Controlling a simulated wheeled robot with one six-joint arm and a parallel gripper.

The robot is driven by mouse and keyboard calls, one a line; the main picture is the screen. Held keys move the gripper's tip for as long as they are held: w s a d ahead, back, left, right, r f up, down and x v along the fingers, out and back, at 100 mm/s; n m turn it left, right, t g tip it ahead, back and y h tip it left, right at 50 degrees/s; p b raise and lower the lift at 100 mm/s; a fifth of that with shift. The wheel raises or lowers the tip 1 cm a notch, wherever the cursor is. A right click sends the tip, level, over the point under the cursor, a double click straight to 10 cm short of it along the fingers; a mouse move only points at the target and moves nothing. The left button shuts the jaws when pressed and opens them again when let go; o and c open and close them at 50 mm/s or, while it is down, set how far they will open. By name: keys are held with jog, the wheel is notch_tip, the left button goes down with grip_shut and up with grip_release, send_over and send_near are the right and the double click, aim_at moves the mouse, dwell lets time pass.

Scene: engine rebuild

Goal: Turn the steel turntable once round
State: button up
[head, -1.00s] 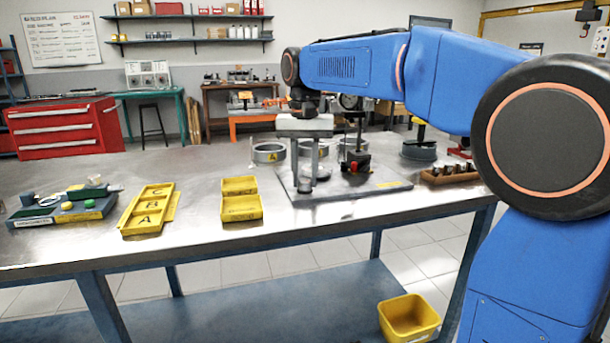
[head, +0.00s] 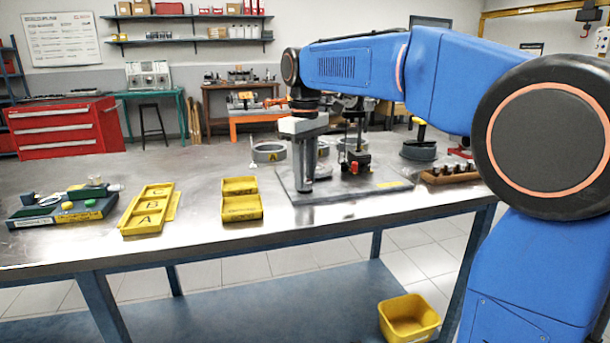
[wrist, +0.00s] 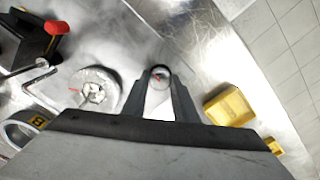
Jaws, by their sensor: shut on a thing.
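My gripper (wrist: 159,84) points straight down at the left part of the grey base plate (head: 386,187). It also shows in the head view (head: 304,184).
A black fixture with a red knob (head: 354,167) stands to the right of my gripper. Metal rings, one marked A (head: 268,152), stand behind. Yellow trays (head: 242,208) are to the left, with clear bench between. A wooden rack (head: 450,175) is at the right.

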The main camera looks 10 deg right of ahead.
jog(key=n, duration=0.4)
jog(key=shift+n, duration=2.1)
jog(key=o, duration=1.1)
jog(key=shift+c, duration=0.2)
notch_tip(320, 180, up, 18)
jog(key=shift+f, duration=0.25)
jog(key=shift+s, duration=0.1)
